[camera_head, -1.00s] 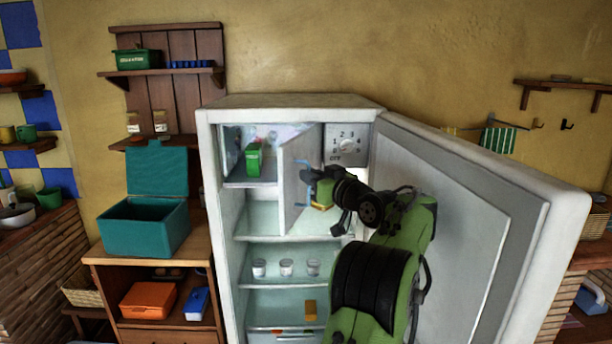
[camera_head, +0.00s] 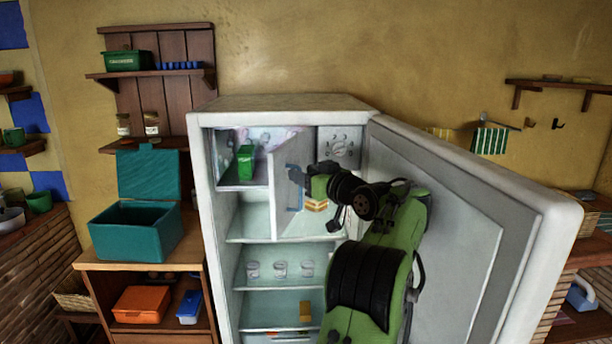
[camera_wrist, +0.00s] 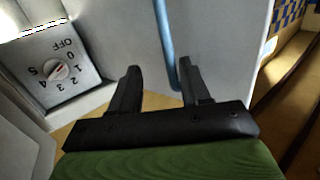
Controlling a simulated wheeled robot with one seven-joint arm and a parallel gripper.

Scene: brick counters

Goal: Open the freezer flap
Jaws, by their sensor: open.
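The freezer flap (camera_head: 283,212) is a pale panel at the top of the fridge. It stands swung out from the freezer compartment (camera_head: 240,182), whose inside shows at its left. Its blue handle (camera_head: 293,195) is on the side facing my gripper (camera_head: 308,178). In the wrist view, my gripper (camera_wrist: 158,72) is open with its two dark fingers pointing at the flap (camera_wrist: 120,30). The blue handle (camera_wrist: 165,40) runs between the fingertips, nearer the right one. I cannot tell whether a finger touches it.
The fridge door (camera_head: 450,210) is wide open at right, beside my arm. A dial panel (camera_head: 340,147) is right of the flap; its dial (camera_wrist: 58,70) shows in the wrist view. A green carton (camera_head: 245,162) is in the freezer. Glasses (camera_head: 280,268) stand on a lower shelf.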

